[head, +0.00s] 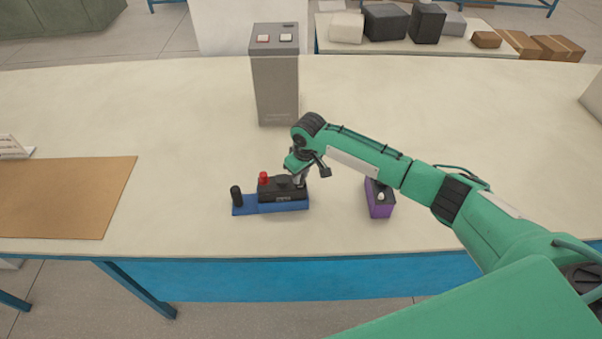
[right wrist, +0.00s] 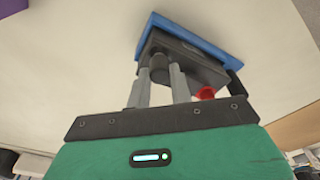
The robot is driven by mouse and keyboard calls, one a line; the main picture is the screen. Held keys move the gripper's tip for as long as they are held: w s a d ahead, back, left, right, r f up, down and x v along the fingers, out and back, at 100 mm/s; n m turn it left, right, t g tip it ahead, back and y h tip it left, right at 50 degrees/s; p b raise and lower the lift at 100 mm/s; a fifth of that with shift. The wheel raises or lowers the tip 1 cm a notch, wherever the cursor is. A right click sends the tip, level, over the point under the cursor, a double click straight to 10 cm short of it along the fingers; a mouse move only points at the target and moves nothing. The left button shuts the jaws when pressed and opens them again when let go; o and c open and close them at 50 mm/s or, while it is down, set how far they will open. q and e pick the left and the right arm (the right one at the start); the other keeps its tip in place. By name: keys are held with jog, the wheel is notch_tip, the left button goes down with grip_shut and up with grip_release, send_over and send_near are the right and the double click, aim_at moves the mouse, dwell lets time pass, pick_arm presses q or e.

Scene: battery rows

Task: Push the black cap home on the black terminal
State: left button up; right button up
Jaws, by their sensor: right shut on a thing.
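A black battery (head: 268,189) sits on a blue tray (head: 245,210) near the table's front edge; both also show upside down in the right wrist view. A red cap (head: 263,177) stands on the battery's left side; it shows in the wrist view (right wrist: 205,93). My right gripper (head: 299,182) is at the battery's right end. In the wrist view its two grey fingers (right wrist: 162,83) are shut on a dark round piece, the black cap (right wrist: 160,64), against the battery's top. The black terminal is hidden, so I cannot tell how deep the cap sits. My left gripper is out of view.
A black upright cylinder (head: 236,196) stands at the tray's left end. A purple block (head: 379,205) with a small pale knob lies to the right. A brown mat (head: 65,195) lies left.

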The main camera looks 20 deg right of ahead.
jog(key=shift+f, duration=0.5)
dwell(0.7)
jog(key=o, duration=1.5)
jog(key=shift+r, duration=0.1)
jog(key=shift+r+p, duration=3.45)
jog(key=shift+p, duration=0.15)
